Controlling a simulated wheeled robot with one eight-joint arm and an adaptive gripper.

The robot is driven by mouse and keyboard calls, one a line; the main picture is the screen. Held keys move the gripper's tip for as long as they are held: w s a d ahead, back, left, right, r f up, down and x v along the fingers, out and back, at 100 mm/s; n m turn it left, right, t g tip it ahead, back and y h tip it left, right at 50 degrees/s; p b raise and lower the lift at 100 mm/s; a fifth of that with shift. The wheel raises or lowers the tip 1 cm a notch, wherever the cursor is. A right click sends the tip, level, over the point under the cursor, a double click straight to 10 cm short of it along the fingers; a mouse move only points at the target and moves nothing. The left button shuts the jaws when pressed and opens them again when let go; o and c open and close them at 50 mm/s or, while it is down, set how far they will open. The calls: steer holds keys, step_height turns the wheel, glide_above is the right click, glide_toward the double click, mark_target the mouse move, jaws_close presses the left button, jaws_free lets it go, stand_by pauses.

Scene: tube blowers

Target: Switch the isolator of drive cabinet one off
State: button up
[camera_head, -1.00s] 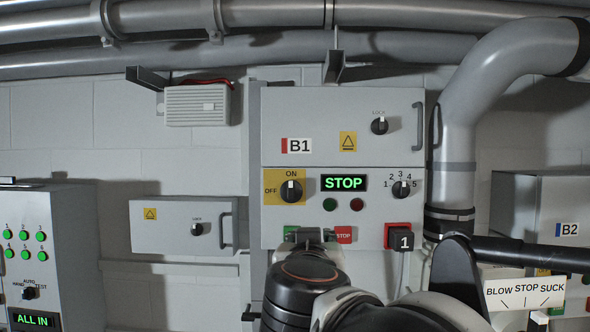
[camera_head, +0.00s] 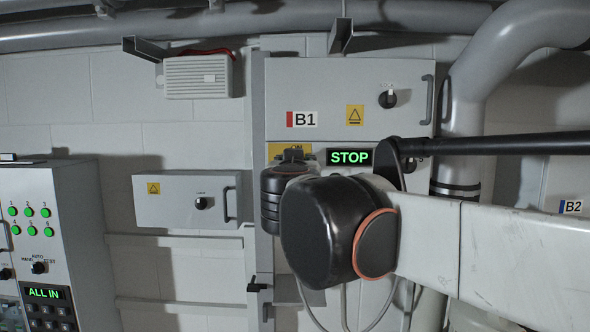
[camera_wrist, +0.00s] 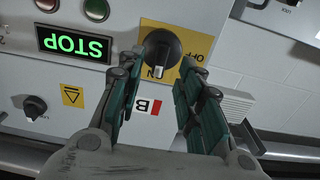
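Drive cabinet one (camera_head: 290,90) is the grey B1 cabinet on the wall. Its isolator is a black rotary knob (camera_wrist: 161,48) on a yellow plate (camera_wrist: 205,45), seen upside down in the wrist view; its white mark points towards ON. In the head view my arm hides the knob, and only a strip of the yellow plate (camera_head: 277,150) shows. My gripper (camera_wrist: 159,68) is open in front of the isolator, one finger on each side of the knob's lower part in the wrist view. I cannot tell whether the fingers touch it.
A lit STOP display (camera_head: 348,157) sits right of the isolator. A LOCK knob (camera_head: 388,98) and a handle (camera_head: 427,100) are on the upper door. A small grey box (camera_head: 180,215) is to the left, with an ALL IN panel (camera_head: 43,292) beyond. Pipes run overhead.

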steer(key=shift+w+d, duration=0.1)
steer(key=shift+w, duration=1.45)
jaws_close()
steer(key=shift+n, duration=0.4)
steer(key=shift+a+f+n+b, duration=0.2)
steer(key=shift+n+b, duration=0.45)
steer(key=shift+n, duration=2.2)
steer(key=shift+a+f+n+b, duration=0.15)
steer(key=shift+n+b, duration=0.45)
steer(key=shift+n, duration=2.2)
steer(key=shift+a+f+n+b, duration=0.2)
steer(key=shift+n+b, duration=0.45)
steer(key=shift+n, duration=2.2)
